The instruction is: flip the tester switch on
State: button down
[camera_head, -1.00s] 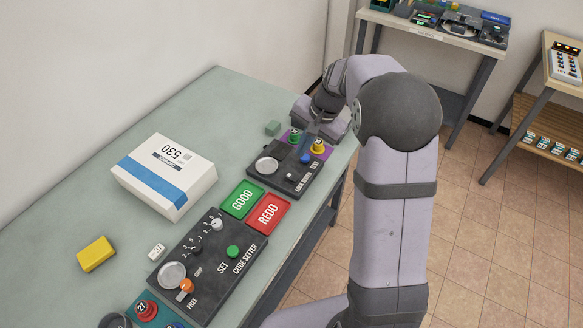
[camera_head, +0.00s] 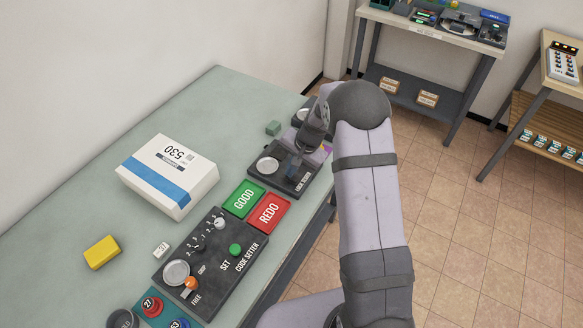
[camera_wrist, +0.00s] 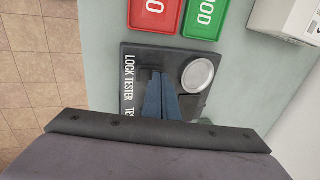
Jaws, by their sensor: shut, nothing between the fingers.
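The lock tester (camera_head: 270,178) is a black panel with a round silver plate (camera_head: 267,165), at the right edge of the green table. It also shows in the wrist view (camera_wrist: 135,55), with its silver plate (camera_wrist: 198,75) right of the fingers. My gripper (camera_head: 292,170) is shut and empty, pointing down over the tester's right part. In the wrist view its two blue-grey fingers (camera_wrist: 161,76) lie together over the panel, beside the lettering. The tester's switch is hidden behind my gripper, so its position cannot be told. I cannot tell whether the fingertips touch it.
The green GOOD pad (camera_head: 243,198) and red REDO pad (camera_head: 269,211) lie beside the tester. The code setter (camera_head: 222,262), a white box (camera_head: 165,170) and a yellow block (camera_head: 102,252) are on the table.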

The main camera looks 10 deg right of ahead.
dwell(0.3)
jog(key=shift+w+a+f+b, duration=0.1)
jog(key=shift+f+b, duration=0.2)
jog(key=shift+b, duration=0.05)
jog(key=shift+r, duration=0.15)
jog(key=shift+s, duration=0.2)
jog(key=shift+s+d, duration=0.45)
jog(key=shift+d, duration=0.1)
